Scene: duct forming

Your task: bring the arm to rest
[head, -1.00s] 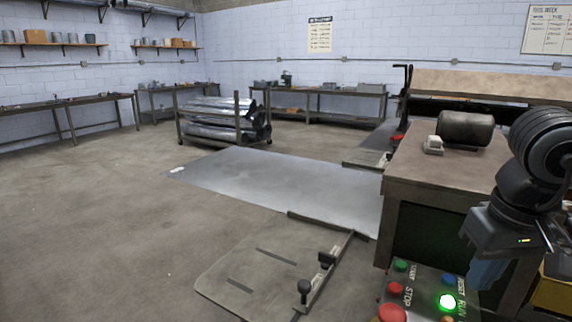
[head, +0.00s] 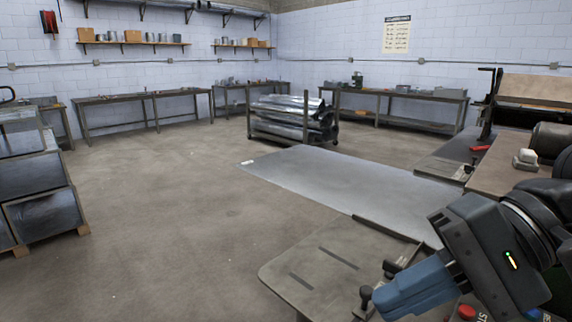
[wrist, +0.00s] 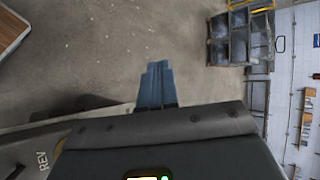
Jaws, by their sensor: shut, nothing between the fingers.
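My gripper (head: 384,304) is at the lower right of the head view, its blue fingers shut together with nothing between them. It points down and left, above the grey machine table with slots (head: 318,262). In the wrist view the blue fingers (wrist: 156,76) show closed, with open concrete floor beyond their tips. My dark arm links fill the right edge of the head view and hide part of the machine and its control buttons.
A large metal sheet (head: 340,180) lies behind the slotted table. A cart of shiny ducts (head: 290,120) stands beyond it. Racked metal pieces (head: 40,200) stand at the left. Black knobs and a red button (head: 466,312) are close by the gripper. The floor at left centre is clear.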

